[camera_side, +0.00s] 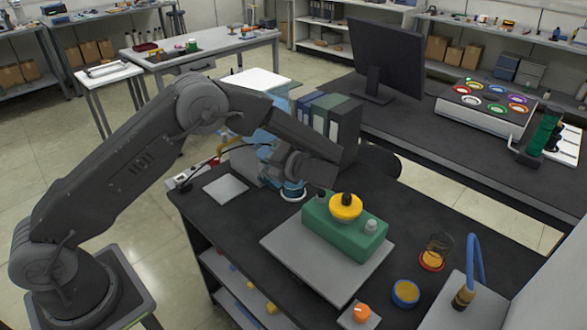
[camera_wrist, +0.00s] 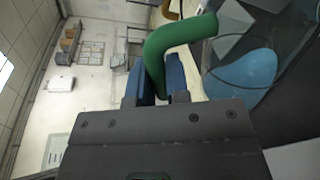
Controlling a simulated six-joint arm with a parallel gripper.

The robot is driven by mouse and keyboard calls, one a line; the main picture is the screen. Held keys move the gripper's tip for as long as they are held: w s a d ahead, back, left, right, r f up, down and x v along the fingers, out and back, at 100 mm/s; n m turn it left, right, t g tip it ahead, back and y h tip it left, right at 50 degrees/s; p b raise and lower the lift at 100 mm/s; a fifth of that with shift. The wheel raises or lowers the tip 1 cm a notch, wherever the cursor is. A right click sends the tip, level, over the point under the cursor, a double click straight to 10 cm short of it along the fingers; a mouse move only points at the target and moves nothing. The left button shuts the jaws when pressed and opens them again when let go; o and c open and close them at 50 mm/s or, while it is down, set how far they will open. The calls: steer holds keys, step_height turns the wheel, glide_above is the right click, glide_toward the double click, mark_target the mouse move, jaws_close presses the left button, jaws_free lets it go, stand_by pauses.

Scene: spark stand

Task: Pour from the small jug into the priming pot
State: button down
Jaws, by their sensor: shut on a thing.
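My gripper (camera_wrist: 158,88) is shut on a green curved handle (camera_wrist: 165,50) in the wrist view, with a blue finger pad on each side of it. I take the handle to be the small jug's; its body is not clearly shown. In the side view my gripper (camera_side: 291,180) is low over the bench, left of the green box, and my arm hides much of what it holds. A light blue rounded object (camera_wrist: 240,76) lies right of the jaws in the wrist view. No vessel is clearly recognisable as the priming pot; a blue and yellow round dish (camera_side: 405,293) sits at the front right.
A green box (camera_side: 325,232) with a yellow dome (camera_side: 345,207) stands on a grey plate (camera_side: 290,262). A glass on an orange base (camera_side: 432,260) and a bent blue tube (camera_side: 475,262) stand to the right. Binders (camera_side: 335,118) stand behind my gripper.

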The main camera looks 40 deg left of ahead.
steer(key=shift+s+n, duration=0.15)
steer(key=shift+n, duration=0.15)
steer(key=shift+s+d+n+t, duration=0.1)
steer(key=shift+s+n+t, duration=0.2)
steer(key=shift+n, duration=0.1)
steer(key=shift+s+f+n, duration=0.35)
steer(key=shift+f+n, duration=0.5)
steer(key=shift+n, duration=0.05)
steer(key=shift+s+d+r+n+y, duration=0.1)
steer(key=shift+s+n+y, duration=0.25)
steer(key=shift+n, duration=0.35)
steer(key=s+f+n, duration=0.1)
steer(key=f, duration=0.2)
steer(key=s+f+n, duration=0.2)
steer(key=f, duration=0.1)
steer(key=s+f+n+t+y, duration=0.1)
steer(key=f, duration=0.2)
steer(key=shift+s+d+f+n, duration=0.1)
steer(key=shift+s+d+n, duration=0.05)
steer(key=shift+d+n, duration=0.15)
steer(key=shift+s+n, duration=0.1)
steer(key=shift+n, duration=0.2)
steer(key=shift+s+r+n, duration=0.45)
steer(key=shift+r+n, duration=0.1)
steer(key=shift+n, duration=0.35)
